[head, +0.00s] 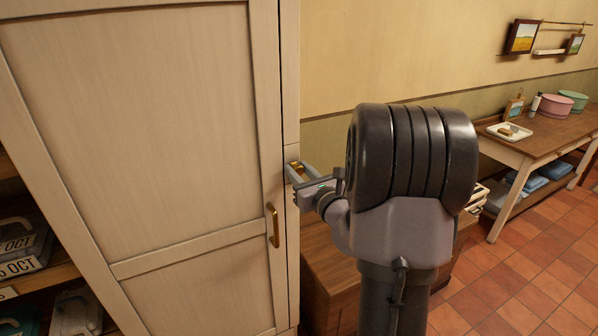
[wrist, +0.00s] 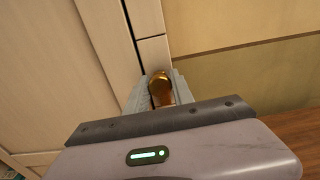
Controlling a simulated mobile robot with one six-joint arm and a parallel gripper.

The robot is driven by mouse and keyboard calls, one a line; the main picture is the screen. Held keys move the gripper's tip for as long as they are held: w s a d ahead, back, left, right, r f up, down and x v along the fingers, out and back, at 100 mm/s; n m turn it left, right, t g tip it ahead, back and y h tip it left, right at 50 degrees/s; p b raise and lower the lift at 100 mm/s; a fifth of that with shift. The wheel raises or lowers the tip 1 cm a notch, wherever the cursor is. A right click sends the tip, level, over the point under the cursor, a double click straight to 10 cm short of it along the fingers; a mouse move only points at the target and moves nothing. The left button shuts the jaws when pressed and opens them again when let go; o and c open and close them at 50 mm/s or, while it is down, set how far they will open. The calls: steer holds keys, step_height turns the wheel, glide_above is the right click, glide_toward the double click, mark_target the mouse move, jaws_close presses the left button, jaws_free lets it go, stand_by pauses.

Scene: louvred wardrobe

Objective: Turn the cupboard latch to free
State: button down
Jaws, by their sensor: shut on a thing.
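The cupboard door (head: 140,130) is a pale panelled door that looks shut against its right frame. A brass handle (head: 273,225) hangs near its right edge. The brass latch (wrist: 160,88) sits on the narrow frame strip beside the door edge, and a little of it shows in the head view (head: 296,171). My gripper (head: 299,173) is at the latch with a finger on either side. In the wrist view my gripper (wrist: 159,95) is shut on the latch. The fingers hide part of it, so its exact angle is hard to tell.
A wooden chest (head: 328,265) stands low, right of the cupboard. A table (head: 540,140) with a tray and tubs is at the far right. Shelves with labelled boxes (head: 20,255) are at the left. Tiled floor (head: 520,270) is open at the lower right.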

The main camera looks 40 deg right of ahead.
steer(key=c, duration=1.1)
jaws_free()
steer(key=shift+w, duration=0.1)
steer(key=b+v, duration=0.9)
steer(key=v, duration=0.8)
steer(key=shift+s+b, duration=0.25)
steer(key=shift+b, duration=0.1)
steer(key=shift+d, duration=0.1)
